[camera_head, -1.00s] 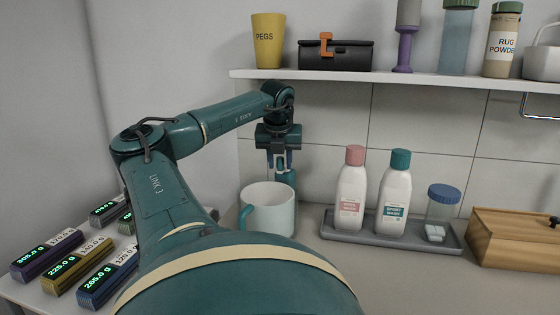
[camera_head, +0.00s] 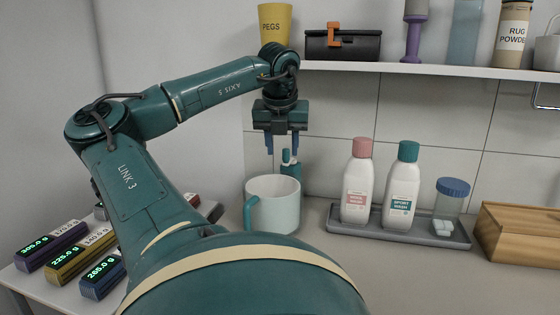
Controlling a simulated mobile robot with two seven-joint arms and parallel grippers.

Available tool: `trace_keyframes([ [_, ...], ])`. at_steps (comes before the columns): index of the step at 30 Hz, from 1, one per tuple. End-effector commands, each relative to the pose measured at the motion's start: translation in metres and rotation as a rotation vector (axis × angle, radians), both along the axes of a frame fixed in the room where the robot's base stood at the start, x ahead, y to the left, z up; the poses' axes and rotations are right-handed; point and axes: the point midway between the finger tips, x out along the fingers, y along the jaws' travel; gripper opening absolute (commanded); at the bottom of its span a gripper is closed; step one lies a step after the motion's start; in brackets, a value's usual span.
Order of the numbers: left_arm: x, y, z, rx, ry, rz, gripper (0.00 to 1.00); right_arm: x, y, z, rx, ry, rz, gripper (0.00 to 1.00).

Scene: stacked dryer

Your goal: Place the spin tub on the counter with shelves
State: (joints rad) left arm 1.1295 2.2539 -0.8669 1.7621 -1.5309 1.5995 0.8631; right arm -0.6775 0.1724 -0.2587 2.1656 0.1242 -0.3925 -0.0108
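The counter with shelves (camera_head: 390,275) fills the right and middle. My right gripper is out of view.
A grey tray (camera_head: 352,230) holds two white bottles and a blue-lidded jar (camera_head: 449,204). A wooden box (camera_head: 520,232) stands at right. The shelf (camera_head: 440,69) above carries several things. Several blocks with lit readouts (camera_head: 50,245) lie at left.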

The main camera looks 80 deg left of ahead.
Motion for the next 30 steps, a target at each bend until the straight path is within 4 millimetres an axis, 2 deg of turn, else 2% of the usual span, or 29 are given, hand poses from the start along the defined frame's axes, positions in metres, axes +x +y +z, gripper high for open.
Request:
trace_keyframes([
  [3, -0.008, -0.023, -0.003, 0.002, 0.003, 0.000, 0.40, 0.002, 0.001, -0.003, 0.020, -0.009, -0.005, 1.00],
  [9, -0.015, -0.044, -0.001, 0.000, 0.001, -0.001, 0.40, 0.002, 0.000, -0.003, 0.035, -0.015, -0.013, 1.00],
  [30, -0.015, -0.048, 0.000, -0.001, -0.001, 0.000, 0.40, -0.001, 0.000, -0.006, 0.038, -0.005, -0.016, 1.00],
])
